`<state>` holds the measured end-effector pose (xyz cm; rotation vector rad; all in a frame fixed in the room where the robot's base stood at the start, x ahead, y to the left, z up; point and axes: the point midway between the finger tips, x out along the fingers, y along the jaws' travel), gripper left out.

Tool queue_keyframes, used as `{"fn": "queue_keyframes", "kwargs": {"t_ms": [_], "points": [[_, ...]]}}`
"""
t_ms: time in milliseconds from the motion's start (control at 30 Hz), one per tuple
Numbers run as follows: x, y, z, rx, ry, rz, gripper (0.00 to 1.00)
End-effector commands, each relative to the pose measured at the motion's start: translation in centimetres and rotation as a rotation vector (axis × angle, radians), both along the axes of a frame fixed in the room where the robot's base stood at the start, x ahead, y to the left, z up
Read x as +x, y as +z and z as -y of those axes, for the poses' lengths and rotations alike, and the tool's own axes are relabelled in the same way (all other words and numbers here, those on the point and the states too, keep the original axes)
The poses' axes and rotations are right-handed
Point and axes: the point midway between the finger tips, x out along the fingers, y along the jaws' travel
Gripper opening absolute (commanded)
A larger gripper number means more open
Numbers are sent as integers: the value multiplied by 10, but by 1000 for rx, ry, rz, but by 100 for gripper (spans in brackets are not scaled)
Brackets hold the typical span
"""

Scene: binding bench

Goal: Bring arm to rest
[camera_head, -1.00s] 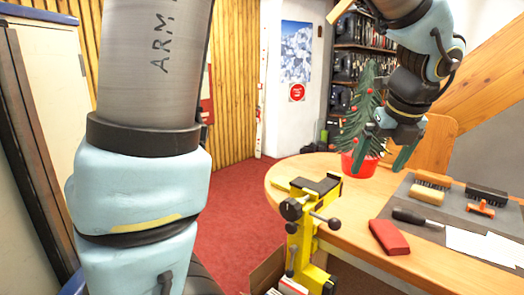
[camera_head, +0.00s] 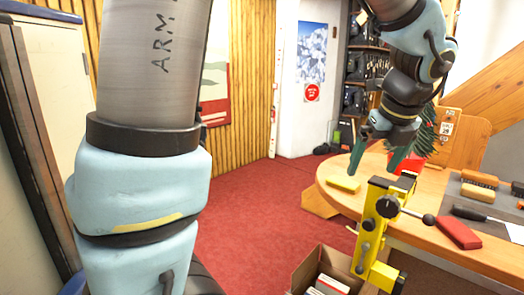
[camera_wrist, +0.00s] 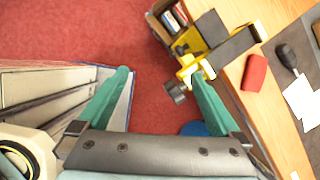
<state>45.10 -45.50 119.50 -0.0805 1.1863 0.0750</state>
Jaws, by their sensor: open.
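My gripper (camera_head: 378,160) is open and empty in the head view, raised above the left part of the wooden bench (camera_head: 340,200), with its green fingers pointing down. In the wrist view my gripper (camera_wrist: 162,92) shows its two green fingers spread wide, with red floor between them. A yellow and black vise (camera_head: 378,225) is clamped at the bench edge, below the fingers in the head view. The vise also shows in the wrist view (camera_wrist: 207,40), just beyond the right finger; I cannot tell the distance.
A red block (camera_head: 459,232), a screwdriver-like tool (camera_head: 468,213) and a brush (camera_head: 480,178) lie on the bench. A yellow block (camera_head: 343,184) lies near its left end. A small tree (camera_head: 425,130) stands behind my gripper. A cardboard box (camera_head: 310,270) is on the floor. Red carpet (camera_head: 255,205) is clear.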

Motion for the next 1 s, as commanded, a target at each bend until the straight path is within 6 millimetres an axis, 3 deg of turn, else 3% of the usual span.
{"fn": "queue_keyframes", "kwargs": {"t_ms": [267,567,767,900,1000], "points": [[15,-30,-31,-82,262,-38,100],[33,-82,-94,-238,796,-92,100],[38,-141,-168,-412,1453,-121,100],[31,-186,-228,-563,2046,-113,100],[23,-208,-259,-650,2395,-91,100]]}}
